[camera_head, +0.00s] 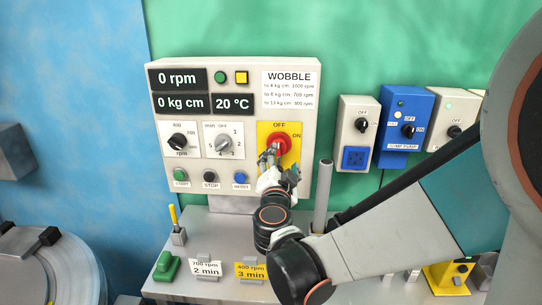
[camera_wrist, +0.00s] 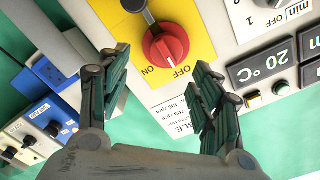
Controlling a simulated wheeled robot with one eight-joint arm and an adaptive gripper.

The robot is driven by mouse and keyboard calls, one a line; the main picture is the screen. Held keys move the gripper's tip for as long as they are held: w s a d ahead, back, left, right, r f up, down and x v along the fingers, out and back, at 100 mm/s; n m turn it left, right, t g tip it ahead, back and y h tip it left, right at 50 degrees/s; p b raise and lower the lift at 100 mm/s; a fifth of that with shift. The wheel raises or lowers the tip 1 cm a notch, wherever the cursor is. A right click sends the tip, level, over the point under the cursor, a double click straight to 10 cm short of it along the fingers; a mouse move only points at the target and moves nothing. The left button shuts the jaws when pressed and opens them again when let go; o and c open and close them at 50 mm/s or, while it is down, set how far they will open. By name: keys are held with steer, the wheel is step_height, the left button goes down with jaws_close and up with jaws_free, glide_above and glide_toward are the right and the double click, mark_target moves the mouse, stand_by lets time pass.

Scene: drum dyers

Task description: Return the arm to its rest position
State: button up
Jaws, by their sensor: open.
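My gripper (camera_head: 272,170) is in front of the lower right of the control panel (camera_head: 233,73), close to the red main switch (camera_head: 281,143) on its yellow plate. In the wrist view my gripper (camera_wrist: 165,85) is open, with its green-padded fingers apart and nothing between them. The red knob (camera_wrist: 166,46) shows just beyond the fingertips, apart from them in that view, with OFF and ON marked beside it. My arm reaches in from the right in the head view.
A grey bench (camera_head: 213,223) below holds signs, a green block (camera_head: 166,266) and an upright grey post (camera_head: 322,195). To the right of the panel are a white switch box (camera_head: 357,110) and a blue box (camera_head: 405,100). A drum (camera_head: 50,265) stands lower left.

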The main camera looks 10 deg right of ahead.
steer(key=shift+s, duration=0.1)
steer(key=s+a+r+n+y, duration=0.6)
steer(key=s+a+n+y, duration=0.15)
steer(key=n+y, duration=0.25)
steer(key=s+d+f+n+g+h, duration=0.1)
steer(key=s+d+f+g+h, duration=0.1)
steer(key=s+d+f+g, duration=0.2)
steer(key=s+d+f+n+g+h, duration=0.1)
steer(key=s+d+f+g, duration=0.4)
steer(key=s+f, duration=0.5)
steer(key=s+h, duration=0.1)
steer(key=s, duration=0.4)
steer(key=shift+n+g, duration=0.3)
steer(key=shift+g, duration=0.1)
steer(key=shift+d, duration=0.1)
